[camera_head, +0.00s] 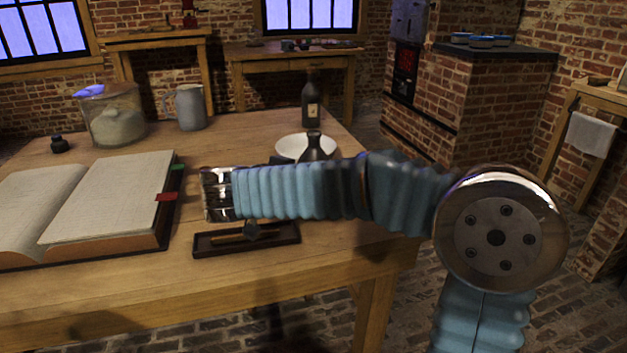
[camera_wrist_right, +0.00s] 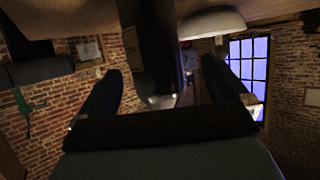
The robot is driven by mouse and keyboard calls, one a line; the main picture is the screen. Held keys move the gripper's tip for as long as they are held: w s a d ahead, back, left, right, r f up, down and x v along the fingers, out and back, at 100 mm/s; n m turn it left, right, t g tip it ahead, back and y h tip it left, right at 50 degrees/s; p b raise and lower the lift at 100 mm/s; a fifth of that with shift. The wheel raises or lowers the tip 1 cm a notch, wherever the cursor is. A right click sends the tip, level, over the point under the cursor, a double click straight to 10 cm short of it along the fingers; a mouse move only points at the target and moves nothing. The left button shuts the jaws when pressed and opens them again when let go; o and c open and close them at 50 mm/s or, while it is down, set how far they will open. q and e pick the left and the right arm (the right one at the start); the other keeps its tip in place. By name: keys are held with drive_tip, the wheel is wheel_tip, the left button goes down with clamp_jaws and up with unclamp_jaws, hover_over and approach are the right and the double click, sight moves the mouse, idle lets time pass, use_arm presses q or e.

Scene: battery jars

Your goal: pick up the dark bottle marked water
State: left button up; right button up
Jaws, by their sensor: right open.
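A dark bottle with a pale label (camera_head: 312,103) stands upright at the far right corner of the table; its writing is too small to read. A second dark bottle (camera_head: 314,149) stands nearer, in front of the white bowl, its lower part hidden by my right arm. In the right wrist view, which is upside down, a dark bottle (camera_wrist_right: 146,50) lies between the fingers of my right gripper (camera_wrist_right: 161,70). The fingers are open with gaps on both sides; no marking is legible on that bottle. The right gripper is hidden in the head view. My left gripper is not in view.
A white bowl (camera_head: 292,147) sits close by the nearer bottle and also shows in the wrist view (camera_wrist_right: 212,22). A dark tray (camera_head: 205,246) holding a tool lies at the table's front edge. An open book (camera_head: 110,200), glass jar (camera_head: 112,115) and grey jug (camera_head: 190,107) occupy the left.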

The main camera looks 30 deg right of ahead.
drive_tip(key=x, duration=0.1)
drive_tip(key=p+x, duration=0.1)
drive_tip(key=x, duration=0.3)
drive_tip(key=shift+s+d+f, duration=0.1)
drive_tip(key=shift+s+d, duration=0.1)
drive_tip(key=shift+s, duration=0.1)
drive_tip(key=c, duration=1.4)
drive_tip(key=shift+o, duration=0.2)
drive_tip(key=shift+r, duration=0.75)
drive_tip(key=s+a+r+b, duration=0.1)
drive_tip(key=s+a+r, duration=0.7)
drive_tip(key=s+r, duration=0.3)
drive_tip(key=shift+s+r+b, duration=0.25)
drive_tip(key=shift+b, duration=0.15)
